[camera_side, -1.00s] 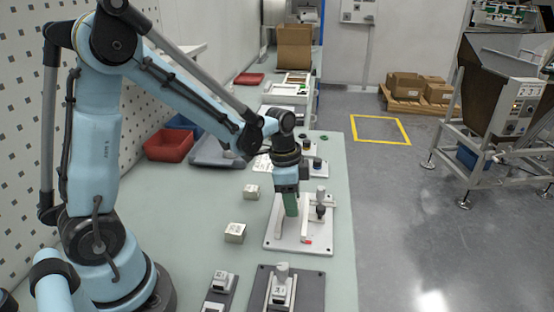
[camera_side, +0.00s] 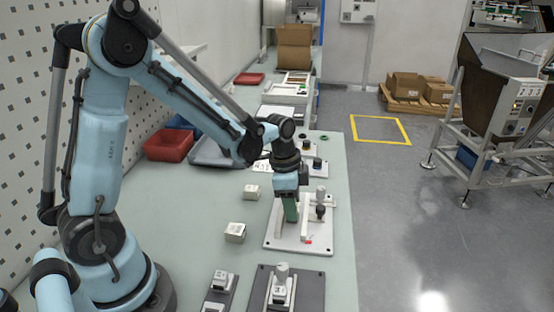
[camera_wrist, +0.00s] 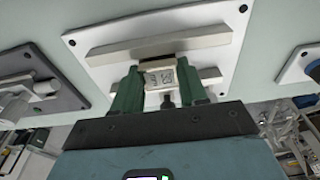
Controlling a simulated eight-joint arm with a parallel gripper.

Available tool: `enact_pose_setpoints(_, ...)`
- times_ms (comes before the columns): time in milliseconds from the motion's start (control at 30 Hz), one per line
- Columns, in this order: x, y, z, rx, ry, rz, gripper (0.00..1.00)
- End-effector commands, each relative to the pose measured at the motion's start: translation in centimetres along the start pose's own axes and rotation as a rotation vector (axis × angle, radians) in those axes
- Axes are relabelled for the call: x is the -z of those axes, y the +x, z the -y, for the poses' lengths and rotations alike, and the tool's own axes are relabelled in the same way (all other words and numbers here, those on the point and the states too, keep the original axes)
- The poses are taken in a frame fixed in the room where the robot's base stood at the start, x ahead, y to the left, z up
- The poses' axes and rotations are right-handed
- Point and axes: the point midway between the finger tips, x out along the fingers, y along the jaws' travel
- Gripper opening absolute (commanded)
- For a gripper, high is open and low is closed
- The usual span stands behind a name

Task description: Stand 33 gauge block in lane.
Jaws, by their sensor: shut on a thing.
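My gripper (camera_side: 290,210) has green fingers and points down over the left part of a white fixture plate (camera_side: 319,245). In the wrist view, its fingers (camera_wrist: 160,88) are shut on a small pale gauge block (camera_wrist: 161,76) with dark markings too blurred to read. The fingers hide this block in the side view. The lane's pale rails show in the wrist view, a long one (camera_wrist: 165,45) beyond the block and another (camera_wrist: 209,75) beside the fingers. I cannot tell whether the block touches the plate.
Two other pale blocks stand on the green table, one farther (camera_side: 251,191) and one nearer (camera_side: 235,232). A dark clamp fixture (camera_side: 258,297) and a narrow dark holder (camera_side: 219,298) are at the front. A clamp with a dark knob (camera_side: 320,212) stands right of my gripper.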

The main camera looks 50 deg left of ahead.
Motion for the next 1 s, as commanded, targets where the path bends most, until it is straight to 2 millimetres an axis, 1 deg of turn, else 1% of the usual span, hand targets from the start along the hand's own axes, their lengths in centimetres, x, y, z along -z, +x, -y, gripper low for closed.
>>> enact_pose_setpoints(433,-0.05,0.31,-0.01,0.000,0.000,0.000,0.00)
enact_pose_setpoints(467,-0.05,0.31,-0.01,0.000,0.000,0.000,0.45)
enact_pose_setpoints(633,-0.05,0.31,-0.01,0.000,0.000,0.000,0.71)
enact_pose_setpoints(900,-0.06,0.31,-0.01,0.000,0.000,0.000,0.72)
enact_pose_setpoints(1000,-0.06,0.02,0.00,0.000,0.000,0.000,0.72)
